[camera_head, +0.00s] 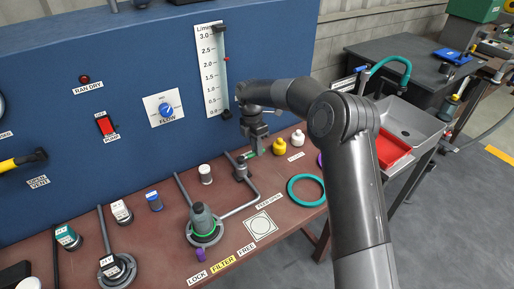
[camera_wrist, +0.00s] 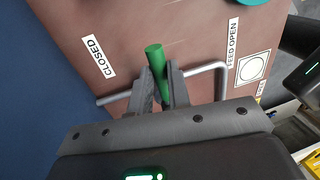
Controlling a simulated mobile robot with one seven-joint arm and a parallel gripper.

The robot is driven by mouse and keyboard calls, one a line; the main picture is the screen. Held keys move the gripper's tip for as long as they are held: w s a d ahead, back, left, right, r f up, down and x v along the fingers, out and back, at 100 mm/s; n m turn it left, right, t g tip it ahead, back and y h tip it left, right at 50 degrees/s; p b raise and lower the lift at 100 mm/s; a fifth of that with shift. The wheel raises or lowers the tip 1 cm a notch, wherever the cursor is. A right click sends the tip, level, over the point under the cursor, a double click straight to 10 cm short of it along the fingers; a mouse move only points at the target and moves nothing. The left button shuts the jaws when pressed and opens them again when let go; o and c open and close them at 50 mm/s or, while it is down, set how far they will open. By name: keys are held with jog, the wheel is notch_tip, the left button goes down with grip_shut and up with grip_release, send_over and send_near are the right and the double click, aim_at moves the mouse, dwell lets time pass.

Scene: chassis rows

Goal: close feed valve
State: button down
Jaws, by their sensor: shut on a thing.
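The feed valve has a green handle (camera_wrist: 156,62), seen between my fingers in the wrist view. My gripper (camera_wrist: 160,80) is shut on this handle. The handle's free end sticks out beyond the fingertips, between the CLOSED label (camera_wrist: 97,57) on the left and the FEED OPEN label (camera_wrist: 233,45) on the right. The valve body is hidden by my fingers. In the head view, my gripper (camera_head: 252,143) is low over the bench, and a bit of the green handle (camera_head: 250,154) shows beside it. The FEED OPEN label (camera_head: 269,200) lies nearer the bench front.
A grey pipe (camera_head: 240,208) runs from the valve toward a green-ringed filter housing (camera_head: 203,224). Yellow (camera_head: 279,146) and white (camera_head: 298,138) bottles stand close right of my gripper. A teal ring (camera_head: 306,190) lies on the bench. The blue panel (camera_head: 130,75) rises behind.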

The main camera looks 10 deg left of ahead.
dwell(0.3)
jog(key=c, duration=1.3)
grip_release()
jog(key=shift+c, duration=0.2)
notch_tip(320, 180, up, 11)
jog(key=w+a, duration=0.1)
jog(key=shift+w+a+f, duration=0.15)
jog(key=shift+w+a, duration=0.1)
jog(key=shift+a, duration=0.05)
